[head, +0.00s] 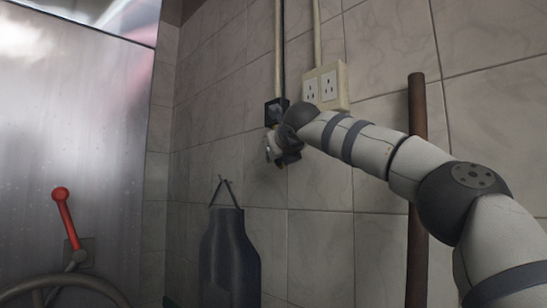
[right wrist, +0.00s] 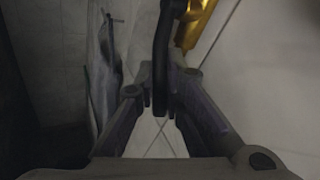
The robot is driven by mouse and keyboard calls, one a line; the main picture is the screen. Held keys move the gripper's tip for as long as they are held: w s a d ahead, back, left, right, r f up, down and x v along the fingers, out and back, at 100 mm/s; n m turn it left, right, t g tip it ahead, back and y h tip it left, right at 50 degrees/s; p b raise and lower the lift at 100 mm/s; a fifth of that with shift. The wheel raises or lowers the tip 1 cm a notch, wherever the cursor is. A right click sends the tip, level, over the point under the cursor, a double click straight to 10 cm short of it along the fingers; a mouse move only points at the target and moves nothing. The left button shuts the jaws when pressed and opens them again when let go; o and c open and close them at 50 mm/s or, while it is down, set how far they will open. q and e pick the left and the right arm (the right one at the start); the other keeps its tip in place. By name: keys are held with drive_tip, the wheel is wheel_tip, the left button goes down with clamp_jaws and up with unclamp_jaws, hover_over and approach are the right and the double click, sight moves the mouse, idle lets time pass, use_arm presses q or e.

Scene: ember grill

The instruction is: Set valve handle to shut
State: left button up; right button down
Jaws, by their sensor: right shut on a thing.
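A dark handle (right wrist: 161,55) comes down from the top of the right wrist view, beside a yellow metal piece (right wrist: 196,22). It looks like the valve handle. My right gripper (right wrist: 160,102) is shut on its lower end, one finger on each side. In the head view my right gripper (head: 280,158) is at the tiled wall, below a dark box (head: 275,110). My own wrist and the small size hide the handle's angle there. My left gripper is not in view.
A red lever with a ball end (head: 63,210) stands at the left by a steel panel (head: 75,130). A dark apron (head: 229,255) hangs below my gripper. A socket plate (head: 327,87) and a brown upright pole (head: 417,100) are on the right.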

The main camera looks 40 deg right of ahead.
drive_tip(key=shift+w+f, duration=0.15)
drive_tip(key=shift+f, duration=0.3)
drive_tip(key=c, duration=1.9)
unclamp_jaws()
drive_tip(key=shift+d, duration=0.15)
drive_tip(key=shift+c, duration=0.2)
drive_tip(key=shift+s+a+r, duration=0.25)
drive_tip(key=shift+s+r, duration=0.05)
drive_tip(key=shift+s, duration=0.1)
drive_tip(key=v, duration=1.1)
drive_tip(key=shift+o, duration=0.2)
